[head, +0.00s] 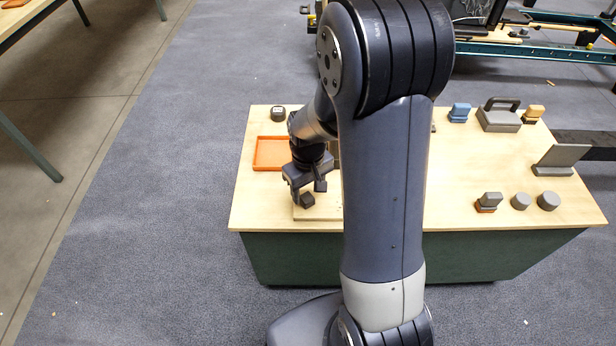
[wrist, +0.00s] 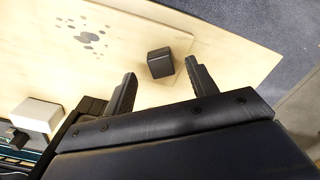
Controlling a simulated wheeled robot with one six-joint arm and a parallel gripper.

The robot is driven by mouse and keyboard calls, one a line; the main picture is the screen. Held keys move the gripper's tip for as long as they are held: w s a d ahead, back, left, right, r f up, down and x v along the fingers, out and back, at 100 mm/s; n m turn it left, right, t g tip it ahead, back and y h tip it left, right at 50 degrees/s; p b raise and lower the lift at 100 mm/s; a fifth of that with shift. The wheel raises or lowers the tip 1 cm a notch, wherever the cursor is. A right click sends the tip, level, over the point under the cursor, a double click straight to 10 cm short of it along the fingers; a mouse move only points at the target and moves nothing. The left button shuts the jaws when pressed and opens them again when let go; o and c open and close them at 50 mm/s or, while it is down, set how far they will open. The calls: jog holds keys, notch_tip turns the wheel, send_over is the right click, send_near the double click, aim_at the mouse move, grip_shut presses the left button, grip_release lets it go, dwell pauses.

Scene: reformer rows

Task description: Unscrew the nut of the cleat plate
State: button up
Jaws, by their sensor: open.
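A dark block, seemingly the nut (head: 308,201), stands on a thin pale wooden plate (head: 312,214), seemingly the cleat plate, near the table's front left. In the wrist view the dark nut block (wrist: 160,63) shows between and just beyond the finger tips, apart from both. My gripper (head: 307,188) is open and empty, pointing down above the block; its two fingers also show in the wrist view (wrist: 158,80). My arm hides the plate's right part in the head view.
An orange tray (head: 256,165) and a dark round piece (head: 278,114) lie at the table's left. Two grey cylinders (head: 521,201), a grey angled stand (head: 561,157) and a handled grey block (head: 499,122) stand at the right. Grey spots (wrist: 85,40) mark the wood in the wrist view.

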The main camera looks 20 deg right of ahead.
aim_at(309, 198)
jog(key=shift+f, duration=1.65)
jog(key=shift+c, duration=0.5)
jog(key=c, duration=1)
jog(key=n, duration=0.4)
jog(key=shift+d+n, duration=0.1)
jog(key=shift+n, duration=0.2)
jog(key=shift+c, duration=0.2)
jog(key=n, duration=0.4)
jog(key=shift+w+d+n, duration=0.1)
jog(key=shift+n, duration=0.2)
